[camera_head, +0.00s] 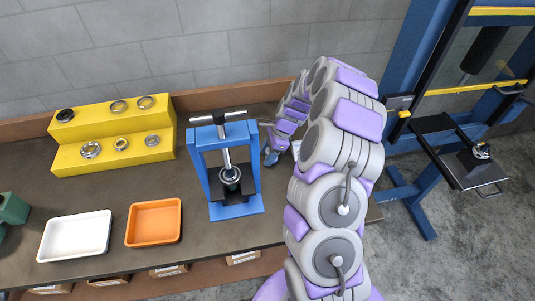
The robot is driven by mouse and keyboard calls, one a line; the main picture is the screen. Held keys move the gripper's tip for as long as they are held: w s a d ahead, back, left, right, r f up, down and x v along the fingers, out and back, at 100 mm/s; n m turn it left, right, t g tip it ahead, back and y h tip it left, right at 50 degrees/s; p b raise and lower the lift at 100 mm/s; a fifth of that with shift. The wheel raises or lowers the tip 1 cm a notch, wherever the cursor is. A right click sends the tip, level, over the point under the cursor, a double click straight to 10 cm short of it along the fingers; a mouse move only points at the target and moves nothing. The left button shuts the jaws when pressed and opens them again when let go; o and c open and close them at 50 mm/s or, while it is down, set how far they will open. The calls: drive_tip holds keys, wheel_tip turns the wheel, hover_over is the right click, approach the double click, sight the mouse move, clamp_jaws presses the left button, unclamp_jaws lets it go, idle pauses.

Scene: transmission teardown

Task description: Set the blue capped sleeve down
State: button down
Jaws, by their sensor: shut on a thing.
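My gripper (272,149) is low over the bench, just right of the blue press, and is partly hidden by my own arm. It is shut on a small blue piece, the blue capped sleeve (271,158), which shows at the fingertips. The sleeve is small in view, and I cannot tell whether its lower end touches the bench top.
A blue press (213,208) stands on the bench left of my gripper. Further left are a yellow stepped rack (110,155) with several rings, an orange tray (154,222) and a white tray (75,236). A pale object (297,147) is mostly hidden behind my arm.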

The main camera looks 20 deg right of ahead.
drive_tip(key=shift+d, duration=0.35)
drive_tip(key=c, duration=0.7)
unclamp_jaws()
drive_tip(key=shift+d, duration=0.1)
drive_tip(key=shift+o, duration=1.2)
drive_tip(key=shift+a, duration=0.35)
drive_tip(key=p+v, duration=0.2)
drive_tip(key=v, duration=1)
drive_tip(key=shift+p, duration=0.4)
drive_tip(key=shift+s, duration=0.1)
